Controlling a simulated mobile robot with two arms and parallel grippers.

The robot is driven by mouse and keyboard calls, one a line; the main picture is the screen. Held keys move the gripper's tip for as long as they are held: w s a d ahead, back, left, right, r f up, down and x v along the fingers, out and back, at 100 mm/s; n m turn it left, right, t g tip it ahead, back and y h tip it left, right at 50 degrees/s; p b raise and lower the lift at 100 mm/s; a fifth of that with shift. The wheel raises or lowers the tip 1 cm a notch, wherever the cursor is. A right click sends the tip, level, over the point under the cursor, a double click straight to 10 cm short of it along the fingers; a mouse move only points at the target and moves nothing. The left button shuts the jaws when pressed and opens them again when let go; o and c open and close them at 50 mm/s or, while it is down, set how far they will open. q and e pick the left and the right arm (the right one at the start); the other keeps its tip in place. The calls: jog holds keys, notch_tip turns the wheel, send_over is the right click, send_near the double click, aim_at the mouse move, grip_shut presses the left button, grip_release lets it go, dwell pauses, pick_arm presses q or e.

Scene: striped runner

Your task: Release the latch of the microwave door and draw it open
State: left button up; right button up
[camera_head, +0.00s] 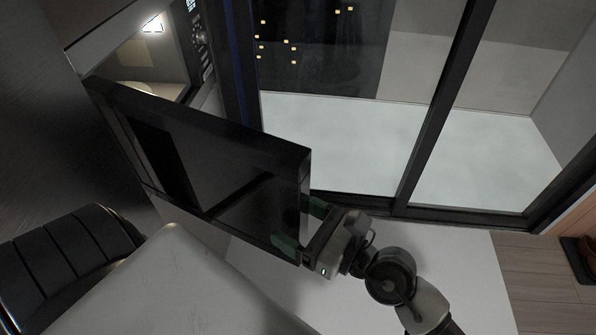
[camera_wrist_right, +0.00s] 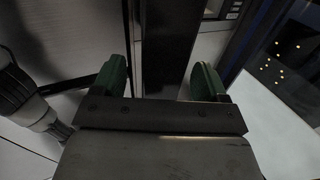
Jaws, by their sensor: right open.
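The microwave (camera_head: 201,60) is at the upper left of the head view, with its lit cavity showing. Its dark door (camera_head: 215,165) is swung well out from the body, with its free edge towards the right. My right gripper (camera_head: 303,226) is open at that free edge, its green fingertips on either side of the door. In the right wrist view, the dark door edge (camera_wrist_right: 170,45) stands between the spread fingers of the right gripper (camera_wrist_right: 160,82). I cannot tell whether a finger touches the door. The latch cannot be made out. My left gripper is not in view.
A dark-framed glass window or sliding door (camera_head: 430,115) stands behind and to the right of the microwave door. Wooden floor (camera_head: 540,275) shows at the lower right, with a dark object (camera_head: 582,262) at the edge. Pale floor lies below the right gripper.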

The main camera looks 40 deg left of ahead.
jog(key=shift+d, duration=0.15)
jog(key=d+b, duration=0.4)
jog(key=d, duration=0.6)
jog(key=shift+w+d, duration=0.3)
jog(key=shift+w, duration=0.05)
